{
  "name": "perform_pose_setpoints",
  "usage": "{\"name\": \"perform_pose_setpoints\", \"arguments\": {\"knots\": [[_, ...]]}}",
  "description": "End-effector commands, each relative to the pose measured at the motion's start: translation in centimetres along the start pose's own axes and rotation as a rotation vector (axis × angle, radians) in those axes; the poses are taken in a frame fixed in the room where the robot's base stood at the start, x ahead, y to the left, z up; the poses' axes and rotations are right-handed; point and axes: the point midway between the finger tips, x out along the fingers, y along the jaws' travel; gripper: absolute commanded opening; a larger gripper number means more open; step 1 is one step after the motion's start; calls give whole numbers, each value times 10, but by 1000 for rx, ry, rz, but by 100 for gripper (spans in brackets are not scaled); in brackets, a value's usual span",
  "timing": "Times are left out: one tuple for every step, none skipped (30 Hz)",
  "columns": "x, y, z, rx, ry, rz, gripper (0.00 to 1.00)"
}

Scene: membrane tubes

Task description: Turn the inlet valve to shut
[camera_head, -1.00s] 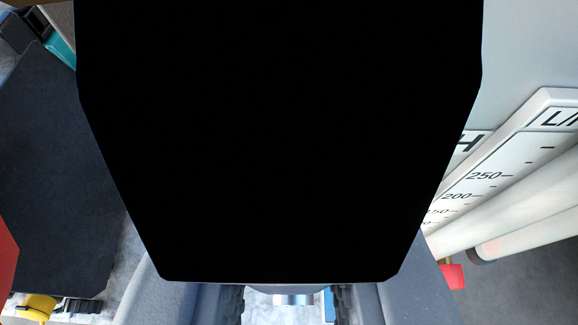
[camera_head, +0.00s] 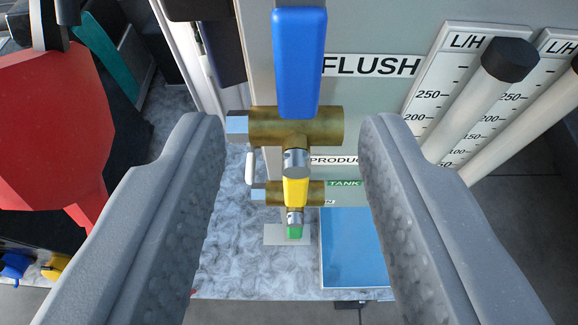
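A valve with a blue lever (camera_head: 298,65) and a brass body (camera_head: 320,127) is at the top centre, beside a "FLUSH" label. The lever lies along the picture's vertical. Below it is a second brass valve (camera_head: 312,194) with a yellow handle (camera_head: 295,186) and a green part at its lower end. No inlet label is readable, so I cannot tell which valve is the inlet. My gripper (camera_head: 292,135) is open and empty. Its two grey fingers appear on either side of the brass valves, with gaps on both sides; depth between them is unclear.
Flow meters (camera_head: 445,100) marked L/H stand on the right of the grey panel (camera_head: 390,25). A red object (camera_head: 50,130) is at the left, with a teal part (camera_head: 105,60) behind it.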

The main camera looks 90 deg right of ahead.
Motion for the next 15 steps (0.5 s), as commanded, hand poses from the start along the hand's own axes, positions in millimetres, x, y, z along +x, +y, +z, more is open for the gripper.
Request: {"name": "perform_pose_setpoints", "arguments": {"knots": [[-13,0,-1,1,3,-4,38],[-19,0,-2,1,4,-5,38],[-28,0,-2,2,4,-5,38],[-33,0,-2,2,4,-4,38],[-39,0,-1,3,3,-3,38],[-45,0,-1,3,3,-3,38],[-50,0,-1,3,3,-3,38],[-53,0,-1,3,4,-4,38],[-57,0,-1,2,4,-4,38],[-59,0,-1,2,4,-4,38],[-61,0,-1,2,4,-4,38],[-62,0,0,2,3,-4,38],[-63,0,0,2,3,-4,38],[-63,0,0,2,2,-3,38],[-63,0,0,1,2,-3,38]]}}
